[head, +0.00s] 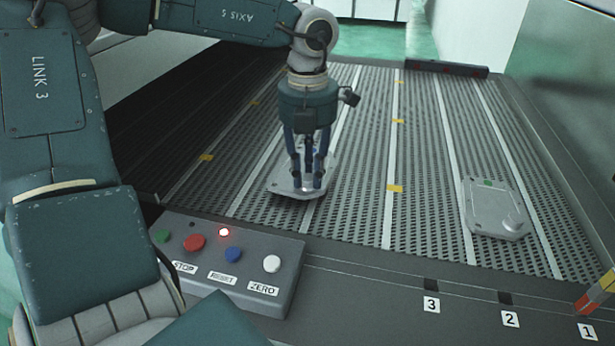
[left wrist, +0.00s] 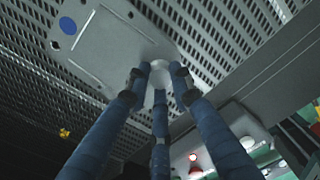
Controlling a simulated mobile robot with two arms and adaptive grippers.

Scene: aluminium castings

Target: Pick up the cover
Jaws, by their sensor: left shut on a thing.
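A flat grey cover (head: 284,186) with a round knob is under my left gripper (head: 307,183) at the middle of the slatted bed in the head view. In the left wrist view the same cover (left wrist: 112,45) shows a blue dot near one corner. The three blue fingers of my left gripper (left wrist: 160,82) are closed around its pale knob (left wrist: 159,72). I cannot tell whether the cover touches the bed or is slightly above it. A second grey cover (head: 491,208) with a green dot and a knob lies flat at the right. My right gripper is not in view.
The perforated bed (head: 360,215) has light strips and yellow marks, with free room between the covers. A control box (head: 235,262) with coloured buttons and a lit red lamp stands at the front left. Numbered labels (head: 431,304) mark the front edge. A dark bar (head: 447,69) lies at the back.

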